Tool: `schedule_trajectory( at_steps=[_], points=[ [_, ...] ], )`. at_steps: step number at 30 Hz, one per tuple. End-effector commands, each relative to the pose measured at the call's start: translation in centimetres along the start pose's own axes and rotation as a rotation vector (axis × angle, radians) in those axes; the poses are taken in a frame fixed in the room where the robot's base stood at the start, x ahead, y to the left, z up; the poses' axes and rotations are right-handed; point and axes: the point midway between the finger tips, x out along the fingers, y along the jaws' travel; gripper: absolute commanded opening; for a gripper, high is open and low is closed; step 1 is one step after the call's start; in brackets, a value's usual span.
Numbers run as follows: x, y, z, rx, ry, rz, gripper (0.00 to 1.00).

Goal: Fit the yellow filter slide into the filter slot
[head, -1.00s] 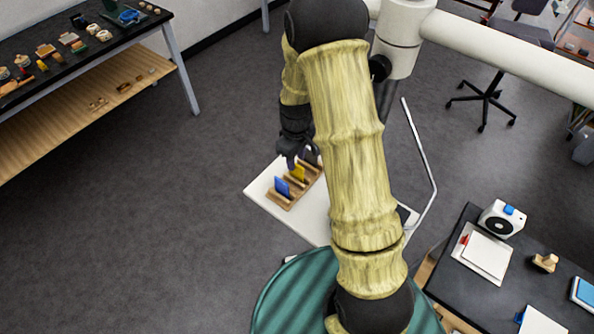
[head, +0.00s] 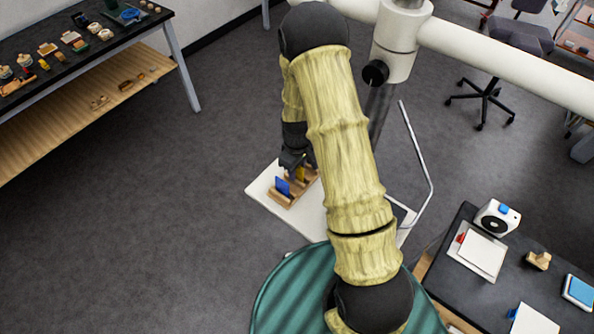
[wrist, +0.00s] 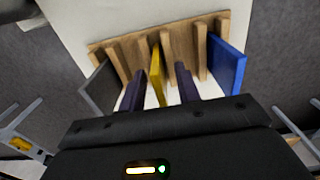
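The yellow filter slide (wrist: 156,77) stands upright in a wooden rack (wrist: 126,52), between a grey slide (wrist: 101,90) on the left and a blue slide (wrist: 228,66) on the right in the wrist view. My gripper (wrist: 160,88) is open. Its two dark fingers are on either side of the yellow slide, with a visible gap on each side. In the head view my gripper (head: 294,161) is over the rack (head: 289,196) and partly covers the yellow slide (head: 300,174). I cannot make out the filter slot in any view.
The rack stands on a white board (head: 262,185). A black bench (head: 480,220) at the right holds a white device (head: 497,217) and trays. A table with small objects (head: 75,45) stands at the upper left. Bare floor lies between.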

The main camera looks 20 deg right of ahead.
Motion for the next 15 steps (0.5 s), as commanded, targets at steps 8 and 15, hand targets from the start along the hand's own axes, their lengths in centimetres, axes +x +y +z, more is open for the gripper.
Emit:
schedule_trajectory(
  at_steps=[8, 15],
  points=[
    [-0.01, 0.0, 0.0, 0.0, 0.0, 0.0, 0.33],
    [-0.03, 0.0, 0.0, 0.0, 0.0, 0.0, 0.09]
  ],
)
